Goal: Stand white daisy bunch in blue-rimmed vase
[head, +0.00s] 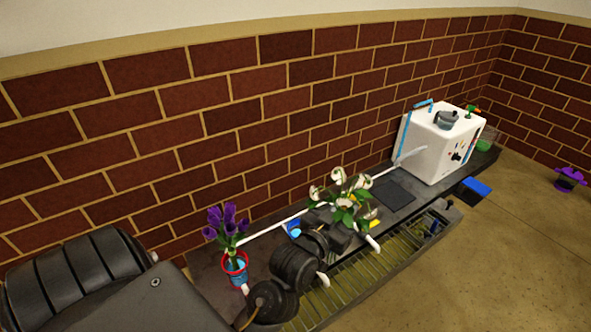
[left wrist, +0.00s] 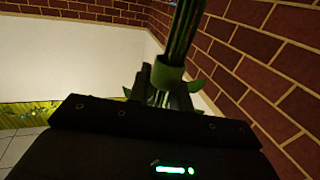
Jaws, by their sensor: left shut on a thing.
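The white daisy bunch (head: 343,190), with white blooms and green leaves, shows upright above the counter's middle in the head view. My left gripper (left wrist: 165,95) is shut on its green stems, just below a green band (left wrist: 168,76), in the left wrist view. In the head view my left arm hides much of the gripper and the lower stems. A blue rim (head: 293,228), probably the blue-rimmed vase, shows just left of the bunch, behind my arm. Its body is mostly hidden. The bunch is beside this rim, apart from it. My right gripper is not in view.
Purple flowers (head: 228,222) stand in a red-rimmed vase (head: 235,268) at the counter's left. A white machine (head: 440,145) stands at the right, beside a dark mat (head: 392,193). A slatted grate (head: 350,290) runs along the front, and a brick wall (head: 250,120) closes the back.

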